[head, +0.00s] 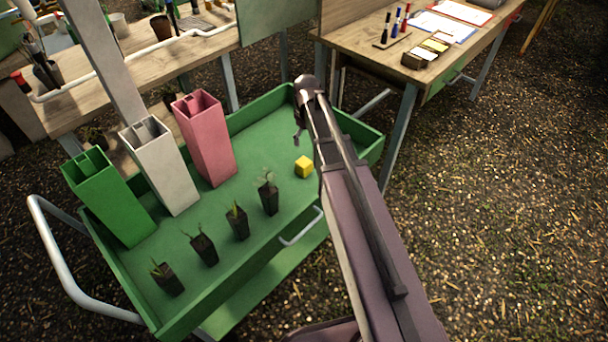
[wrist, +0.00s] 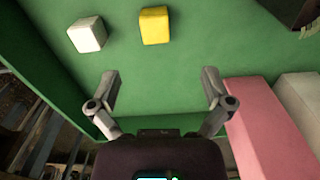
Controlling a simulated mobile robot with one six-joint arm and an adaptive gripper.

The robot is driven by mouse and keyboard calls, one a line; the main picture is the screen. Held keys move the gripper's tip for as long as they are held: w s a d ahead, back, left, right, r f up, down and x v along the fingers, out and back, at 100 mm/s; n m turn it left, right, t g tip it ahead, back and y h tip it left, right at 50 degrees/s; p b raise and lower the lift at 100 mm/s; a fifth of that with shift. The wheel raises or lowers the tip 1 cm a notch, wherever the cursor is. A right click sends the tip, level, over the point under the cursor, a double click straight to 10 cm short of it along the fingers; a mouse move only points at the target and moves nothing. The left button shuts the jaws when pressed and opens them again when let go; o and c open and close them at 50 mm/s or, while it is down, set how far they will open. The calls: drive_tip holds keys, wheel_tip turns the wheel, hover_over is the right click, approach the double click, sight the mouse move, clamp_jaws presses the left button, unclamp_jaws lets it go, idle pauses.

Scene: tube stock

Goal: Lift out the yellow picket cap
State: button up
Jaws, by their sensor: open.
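The yellow picket cap (head: 304,167) is a small cube on the floor of the green cart tray (head: 262,142), right of the seedling pots. In the wrist view the yellow cap (wrist: 155,25) lies near the top edge, beyond my fingertips. A similar white cube (wrist: 87,34) lies to its left; I cannot see it in the head view. My gripper (wrist: 160,74) is open and empty, with its two fingers spread wide and clear of the cap. In the head view the gripper is mostly hidden by my arm.
Tall pink (head: 204,138), white (head: 160,165) and green (head: 108,198) open-topped boxes stand along the tray's far side. Several small potted seedlings (head: 238,221) line the near side. Workbenches (head: 350,35) stand behind.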

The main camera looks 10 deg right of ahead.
sight(303, 162)
drive_tip(key=shift+w+f+n+b, duration=0.4)
drive_tip(key=shift+w+f+b, duration=0.55)
drive_tip(key=shift+f, duration=0.4)
wheel_tip(303, 162, down, 9)
drive_tip(key=b, duration=0.8)
drive_tip(key=shift+r, duration=0.2)
drive_tip(key=shift+w, duration=0.1)
drive_tip(key=shift+f+b, duration=0.1)
drive_tip(key=shift+b, duration=0.2)
drive_tip(key=f+b, duration=0.3)
drive_tip(key=shift+w+a+f, duration=0.2)
drive_tip(key=shift+f+b, duration=0.8)
drive_tip(key=shift+b, duration=0.2)
drive_tip(key=c, duration=0.8)
